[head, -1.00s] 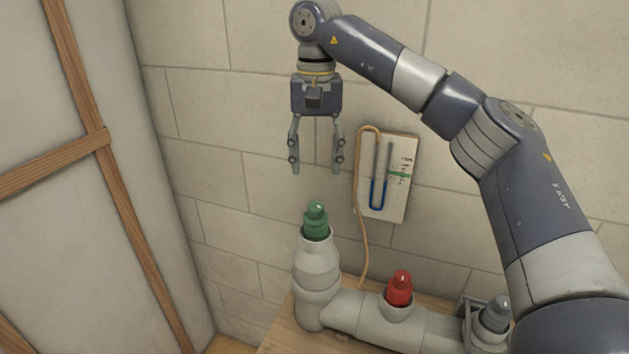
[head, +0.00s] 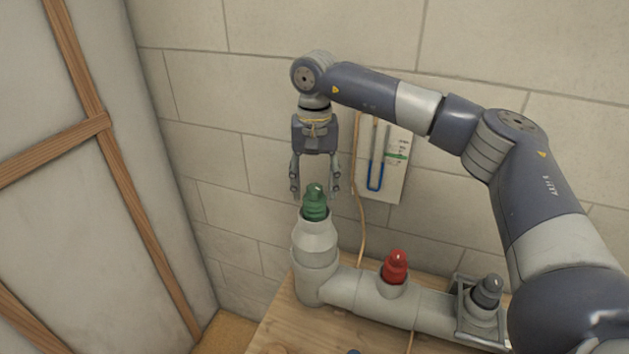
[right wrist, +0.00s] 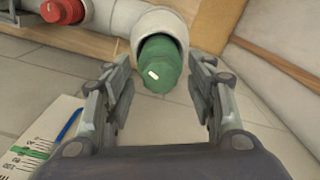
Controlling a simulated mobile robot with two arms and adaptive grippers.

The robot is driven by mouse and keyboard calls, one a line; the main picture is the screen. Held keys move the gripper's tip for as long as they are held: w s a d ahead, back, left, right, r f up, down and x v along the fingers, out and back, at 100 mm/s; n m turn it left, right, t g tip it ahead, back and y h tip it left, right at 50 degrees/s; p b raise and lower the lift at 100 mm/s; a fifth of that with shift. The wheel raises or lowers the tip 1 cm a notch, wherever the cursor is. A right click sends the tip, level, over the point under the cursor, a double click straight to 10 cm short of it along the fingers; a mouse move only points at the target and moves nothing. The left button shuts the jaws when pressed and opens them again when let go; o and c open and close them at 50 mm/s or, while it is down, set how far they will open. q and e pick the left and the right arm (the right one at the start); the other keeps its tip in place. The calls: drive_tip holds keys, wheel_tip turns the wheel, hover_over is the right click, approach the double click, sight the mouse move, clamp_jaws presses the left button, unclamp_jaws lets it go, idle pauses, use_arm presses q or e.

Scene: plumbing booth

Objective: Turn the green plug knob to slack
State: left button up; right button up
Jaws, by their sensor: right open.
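The green plug knob (head: 315,203) sits upright in the top of a grey upright pipe (head: 314,246) at the left end of the pipe run. My right gripper (head: 315,194) points down over it, open, with one finger on either side of the knob's upper part. In the right wrist view the green knob (right wrist: 161,64) lies between and just beyond the open fingertips (right wrist: 160,75), with gaps at both sides. No contact shows. My left gripper is not in view.
A red plug (head: 395,267) and a grey plug (head: 487,291) stand along the pipe to the right, on a wooden bench (head: 270,335). A gauge board (head: 394,165) with a tube hangs on the block wall behind. A wood-framed panel (head: 60,200) stands left.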

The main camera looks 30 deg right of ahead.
drive_tip(key=c, duration=1.1)
drive_tip(key=shift+n, duration=2.9)
drive_tip(key=o, duration=1.1)
drive_tip(key=shift+r, duration=0.1)
